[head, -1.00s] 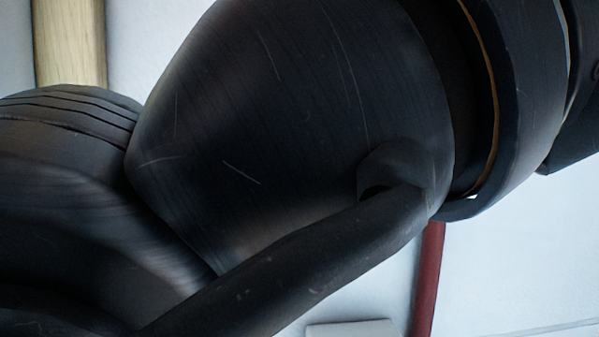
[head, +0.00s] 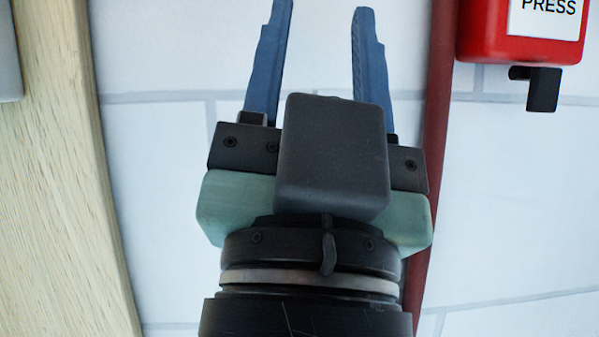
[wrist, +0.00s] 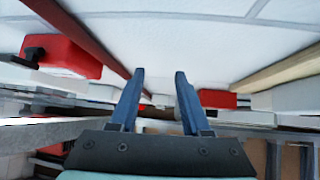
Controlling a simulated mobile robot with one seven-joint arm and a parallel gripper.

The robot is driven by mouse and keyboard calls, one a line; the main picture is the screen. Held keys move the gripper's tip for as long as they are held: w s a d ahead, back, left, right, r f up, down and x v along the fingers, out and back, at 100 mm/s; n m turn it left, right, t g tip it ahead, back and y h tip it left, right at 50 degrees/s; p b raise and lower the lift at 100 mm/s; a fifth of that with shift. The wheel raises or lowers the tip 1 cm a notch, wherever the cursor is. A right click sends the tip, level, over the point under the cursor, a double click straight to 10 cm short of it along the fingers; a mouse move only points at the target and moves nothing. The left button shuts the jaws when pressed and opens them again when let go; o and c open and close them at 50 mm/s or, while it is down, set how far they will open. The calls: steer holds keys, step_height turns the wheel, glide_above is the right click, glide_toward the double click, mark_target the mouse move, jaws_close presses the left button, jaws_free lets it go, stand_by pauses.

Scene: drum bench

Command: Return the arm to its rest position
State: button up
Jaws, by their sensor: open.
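My gripper (head: 315,55) is in the middle of the head view, its two blue fingers pointing up and spread apart with nothing between them. It also shows in the wrist view (wrist: 158,100), open and empty, pointing away from the camera. A pale tiled surface lies behind it in the head view. My dark wrist shows below the gripper, and the rest of my arm is out of view there.
A red box marked PRESS (head: 525,35) is at the upper right, with a black part (head: 543,88) under it. A dark red bar (head: 437,90) runs just right of my gripper. A wooden board (head: 60,180) is on the left. Red boxes (wrist: 62,55) also show in the wrist view.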

step_height(320, 180, up, 15)
steer(key=a+n+y+p, duration=0.1)
steer(key=n+y+p, duration=0.1)
steer(key=p, duration=1.4)
steer(key=shift+s+a+n+y, duration=0.2)
steer(key=shift+n+y, duration=0.2)
steer(key=shift+n, duration=0.4)
